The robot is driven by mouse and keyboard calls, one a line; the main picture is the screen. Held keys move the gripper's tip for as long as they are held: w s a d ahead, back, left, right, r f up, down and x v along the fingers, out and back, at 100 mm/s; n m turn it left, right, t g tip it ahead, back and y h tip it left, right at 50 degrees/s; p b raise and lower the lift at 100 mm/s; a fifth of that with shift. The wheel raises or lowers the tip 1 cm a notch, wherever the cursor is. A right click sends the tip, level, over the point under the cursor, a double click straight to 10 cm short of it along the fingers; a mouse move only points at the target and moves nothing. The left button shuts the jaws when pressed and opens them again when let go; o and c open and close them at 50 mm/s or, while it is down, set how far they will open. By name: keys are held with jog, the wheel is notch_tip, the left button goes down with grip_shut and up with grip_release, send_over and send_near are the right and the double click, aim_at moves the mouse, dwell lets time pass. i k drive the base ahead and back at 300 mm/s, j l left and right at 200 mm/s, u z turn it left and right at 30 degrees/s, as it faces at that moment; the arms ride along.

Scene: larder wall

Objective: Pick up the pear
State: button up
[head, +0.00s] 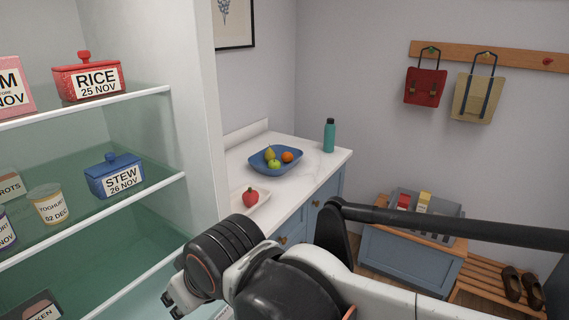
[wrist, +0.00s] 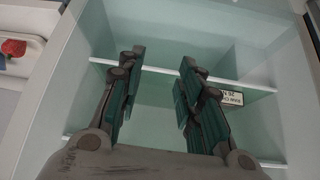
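The pear (head: 268,153) is yellow-green and sits in a blue bowl (head: 290,167) on the white counter, together with a green apple (head: 274,164) and an orange (head: 287,157). My gripper (head: 172,303) is low in front of the open shelves in the head view, well short of the bowl and apart from it. In the wrist view my gripper (wrist: 160,85) has its two fingers spread with nothing between them, facing the shelves. The pear does not show in the wrist view.
A red fruit (head: 250,197) lies on a white tray (head: 262,207) at the counter's near end. A teal bottle (head: 329,135) stands behind the bowl. Shelves with a red rice jar (head: 88,80) and blue stew jar (head: 115,177) are at left. A grey crate (head: 447,222) is at right.

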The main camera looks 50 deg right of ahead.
aim_at(269, 155)
jog(key=z, duration=1.4)
jog(key=i+l+u, duration=0.2)
jog(key=i+l, duration=0.8)
jog(key=i, duration=0.15)
jog(key=i+l+u, duration=0.15)
jog(key=i+l, duration=0.9)
jog(key=l, duration=0.15)
